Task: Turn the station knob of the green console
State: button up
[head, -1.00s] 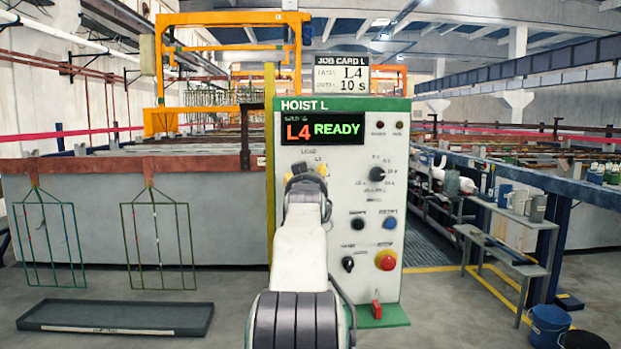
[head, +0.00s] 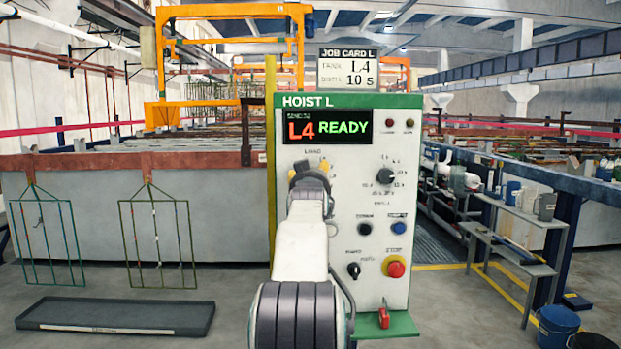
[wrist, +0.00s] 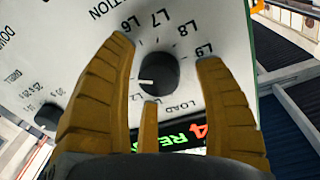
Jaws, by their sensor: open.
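The green console (head: 390,101) has a white face with a green header reading HOIST L and a green base plate. Its display (head: 327,127) reads L4 READY. My arm hides the station knob in the head view. In the wrist view the station knob (wrist: 155,73) is black and round with a white pointer mark toward the picture's left. Labels L6 to L9 and LOAD show around it. My gripper (head: 312,166) is at the console face below the display. In the wrist view its yellow fingers (wrist: 167,50) are spread around the knob, with gaps visible at both sides.
Another black knob (head: 385,176), a red button (head: 395,267) and a red lever (head: 384,318) are on the console's right side. A job card (head: 347,69) reading L4, 10 s stands above. Racks and a dark tray (head: 115,315) are left; a side table (head: 520,230) and buckets are right.

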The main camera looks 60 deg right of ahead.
jog(key=shift+c, duration=0.5)
jog(key=shift+a, duration=0.1)
jog(key=c, duration=1.1)
